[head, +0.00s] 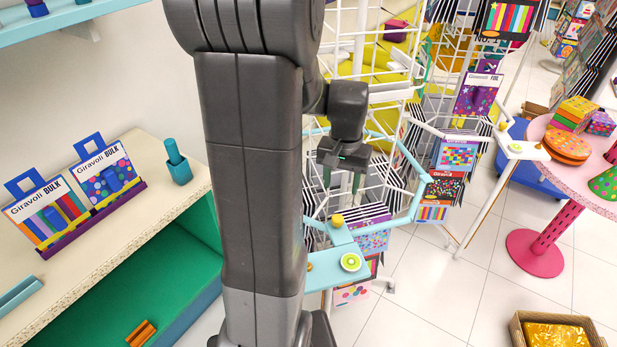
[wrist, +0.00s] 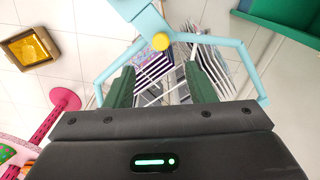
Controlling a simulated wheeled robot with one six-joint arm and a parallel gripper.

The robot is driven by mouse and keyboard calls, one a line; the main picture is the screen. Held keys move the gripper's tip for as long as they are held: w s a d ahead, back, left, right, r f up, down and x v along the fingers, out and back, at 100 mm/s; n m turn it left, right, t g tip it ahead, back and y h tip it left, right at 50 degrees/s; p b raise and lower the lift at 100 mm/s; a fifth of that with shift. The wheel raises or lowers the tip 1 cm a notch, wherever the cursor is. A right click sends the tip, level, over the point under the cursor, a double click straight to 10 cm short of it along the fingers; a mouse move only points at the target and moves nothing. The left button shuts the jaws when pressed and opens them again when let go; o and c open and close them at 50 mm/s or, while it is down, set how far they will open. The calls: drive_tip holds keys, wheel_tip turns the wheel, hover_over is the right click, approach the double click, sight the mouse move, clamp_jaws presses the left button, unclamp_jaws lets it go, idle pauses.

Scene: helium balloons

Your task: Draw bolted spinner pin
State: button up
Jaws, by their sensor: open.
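A yellow ball-headed pin (head: 337,220) stands on the light-blue bracket (head: 340,235) at the front of a light-blue ring around a wire spinner rack. The ball also shows in the wrist view (wrist: 160,41), just beyond the fingertips and roughly centred between them. My gripper (head: 341,182) is open and empty, fingers pointing down, above the ring and apart from the ball in the picture. Its dark green fingers show in the wrist view (wrist: 160,78). The pin's shaft is hidden. A green-and-white disc (head: 351,262) lies on the bracket's plate.
A second spinner rack stands behind right, with a white bracket (head: 523,151). A pink table (head: 590,165) is at right, and a crate of gold packets (head: 555,333) is on the floor at lower right. A shelf (head: 150,205) with Giravoli boxes is at left. Floor between is clear.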

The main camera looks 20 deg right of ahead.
sight(338, 219)
drive_tip(key=f, duration=1.3)
drive_tip(key=shift+w+d+f, duration=0.15)
drive_tip(key=shift+w+f, duration=0.1)
drive_tip(key=shift+f, duration=0.05)
